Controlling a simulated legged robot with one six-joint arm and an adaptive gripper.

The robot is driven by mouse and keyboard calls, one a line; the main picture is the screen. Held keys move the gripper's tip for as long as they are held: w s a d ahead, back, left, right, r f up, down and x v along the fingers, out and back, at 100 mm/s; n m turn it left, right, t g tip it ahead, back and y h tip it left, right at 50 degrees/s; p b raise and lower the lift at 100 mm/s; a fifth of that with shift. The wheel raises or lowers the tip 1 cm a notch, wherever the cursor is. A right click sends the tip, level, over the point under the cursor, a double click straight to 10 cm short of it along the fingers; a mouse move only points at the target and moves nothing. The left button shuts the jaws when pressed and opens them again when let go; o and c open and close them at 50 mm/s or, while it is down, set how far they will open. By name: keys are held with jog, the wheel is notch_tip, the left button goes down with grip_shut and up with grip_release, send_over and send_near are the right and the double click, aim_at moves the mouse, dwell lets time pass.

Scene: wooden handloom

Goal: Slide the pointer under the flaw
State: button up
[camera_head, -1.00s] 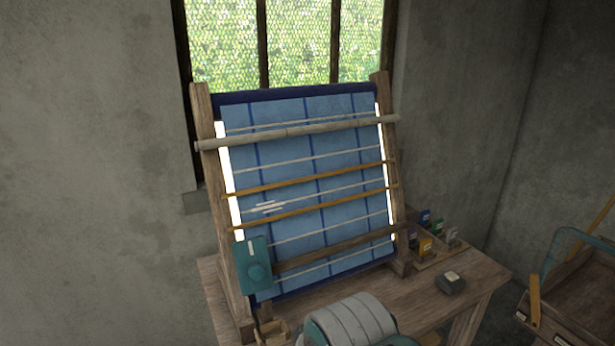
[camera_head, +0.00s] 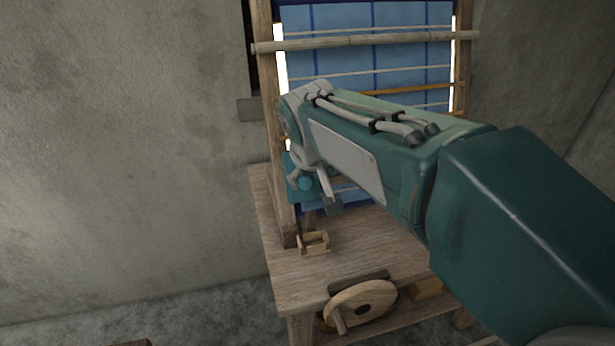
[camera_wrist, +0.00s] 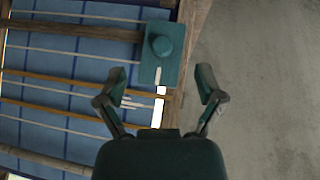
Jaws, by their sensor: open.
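The pointer is a teal block with a round knob and a white mark, on the wooden bar at the side of the loom. In the wrist view the pointer (camera_wrist: 149,74) lies just beyond my open, empty gripper (camera_wrist: 161,78), roughly between the finger lines and not gripped. In the head view my arm hides much of the pointer (camera_head: 293,190). The flaw (camera_wrist: 129,103), short white streaks in the blue cloth, shows beside the left finger in the wrist view. The flaw is hidden behind my arm in the head view.
The loom's upright post (camera_head: 265,100) stands close beside the pointer. Sticks and cords cross the blue cloth (camera_head: 345,62). A small wooden box (camera_head: 313,243) sits on the table (camera_head: 350,250), with a wooden wheel (camera_head: 360,305) at its front. Bare wall lies left.

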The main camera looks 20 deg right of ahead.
send_near(304, 180)
jog(key=shift+h, duration=0.3)
jog(key=x, duration=1.1)
jog(key=shift+w+a+f, duration=0.15)
jog(key=shift+a+f, duration=0.1)
jog(key=shift+f, duration=0.1)
grip_shut()
